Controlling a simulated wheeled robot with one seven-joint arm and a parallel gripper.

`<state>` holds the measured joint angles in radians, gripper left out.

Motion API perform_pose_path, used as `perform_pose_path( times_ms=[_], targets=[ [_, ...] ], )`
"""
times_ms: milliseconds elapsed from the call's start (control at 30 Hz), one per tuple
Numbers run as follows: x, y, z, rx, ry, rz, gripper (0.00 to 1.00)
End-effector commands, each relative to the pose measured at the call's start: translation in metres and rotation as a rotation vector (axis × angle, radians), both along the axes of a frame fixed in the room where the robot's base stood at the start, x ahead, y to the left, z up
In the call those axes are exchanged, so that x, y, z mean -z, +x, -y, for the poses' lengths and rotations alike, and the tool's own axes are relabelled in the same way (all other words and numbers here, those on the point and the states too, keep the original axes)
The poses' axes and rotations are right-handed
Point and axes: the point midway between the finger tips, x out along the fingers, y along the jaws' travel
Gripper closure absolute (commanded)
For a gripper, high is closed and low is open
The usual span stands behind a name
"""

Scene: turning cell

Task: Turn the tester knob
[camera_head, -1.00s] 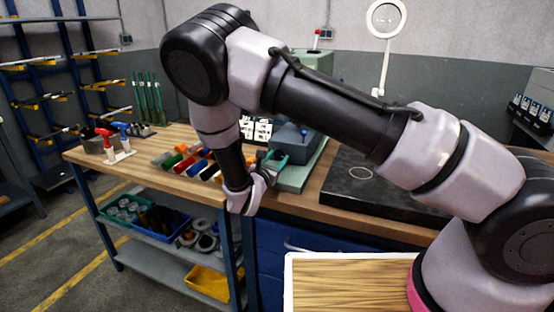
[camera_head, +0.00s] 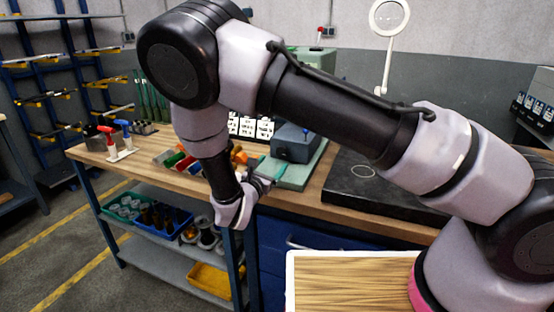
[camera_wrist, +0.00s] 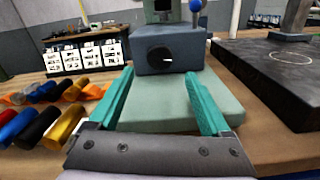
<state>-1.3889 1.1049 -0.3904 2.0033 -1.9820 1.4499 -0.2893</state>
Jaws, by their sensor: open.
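The tester appears to be a blue-grey box (camera_wrist: 182,44) on a pale green base plate (camera_wrist: 165,103), straight ahead in the wrist view. A dark round knob (camera_wrist: 159,58) with a small white mark is on its front face. My gripper (camera_wrist: 160,74) is open, its two teal fingers apart and empty, reaching over the plate towards the knob without visible contact. In the head view the box (camera_head: 296,142) stands on the bench just beyond my gripper (camera_head: 266,174); the knob cannot be made out there.
A blue ball-ended lever (camera_wrist: 196,7) rises at the box's right. Several coloured cylinders (camera_wrist: 40,122) lie to the left on the wooden bench, with white cards (camera_wrist: 84,56) behind. A black slab (camera_wrist: 275,75) lies to the right. A magnifier lamp (camera_head: 388,20) stands at the back.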

Motion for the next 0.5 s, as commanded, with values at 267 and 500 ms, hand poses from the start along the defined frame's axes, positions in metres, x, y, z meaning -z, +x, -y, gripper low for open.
perform_pose_path(
  times_ms=[267,500],
  targets=[
    [0.000,-0.039,-0.015,-0.002,0.001,0.001,0.18],
    [0.000,-0.045,-0.016,0.001,0.000,0.000,0.18]
  ],
)
